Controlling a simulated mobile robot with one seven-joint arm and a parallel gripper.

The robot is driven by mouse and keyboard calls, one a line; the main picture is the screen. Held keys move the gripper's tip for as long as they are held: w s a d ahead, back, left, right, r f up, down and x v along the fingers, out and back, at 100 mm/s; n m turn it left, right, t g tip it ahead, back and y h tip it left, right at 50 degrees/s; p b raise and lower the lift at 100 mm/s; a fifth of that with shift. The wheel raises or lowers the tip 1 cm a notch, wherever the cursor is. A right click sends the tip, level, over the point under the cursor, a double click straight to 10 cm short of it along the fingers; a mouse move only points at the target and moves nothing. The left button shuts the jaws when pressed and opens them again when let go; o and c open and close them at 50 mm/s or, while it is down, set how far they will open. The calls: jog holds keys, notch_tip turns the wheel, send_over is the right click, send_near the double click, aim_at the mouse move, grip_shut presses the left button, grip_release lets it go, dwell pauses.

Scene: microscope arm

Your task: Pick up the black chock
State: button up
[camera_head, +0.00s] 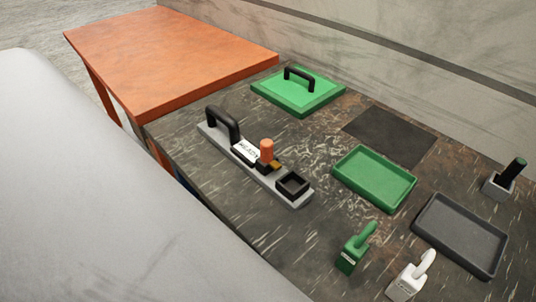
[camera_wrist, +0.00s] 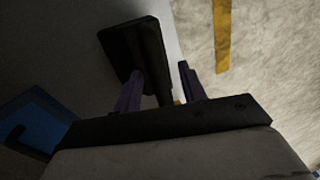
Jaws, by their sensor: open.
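My gripper (camera_wrist: 160,88) shows in the wrist view with its two dark fingers apart. Nothing is visibly held between them. A black piece (camera_wrist: 122,48) with a flat plate and a thick raised bar lies beyond the fingers, mostly behind the left one. It may be the black chock, but the dim view does not settle this. I cannot tell whether the fingers touch it. My gripper is not in the head view, and no thing there is clearly a black chock.
A dark table (camera_head: 300,140) holds a grey caddy (camera_head: 262,180) with a black handle, a green lid (camera_head: 310,97), a green tray (camera_head: 370,185), a dark tray (camera_head: 460,235), a green handled block (camera_head: 350,254) and a white one (camera_head: 405,282). An orange table (camera_head: 170,45) stands behind.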

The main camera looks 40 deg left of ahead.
jog(key=shift+f, duration=0.25)
grip_shut()
jog(key=shift+r, duration=0.1)
dwell(1.2)
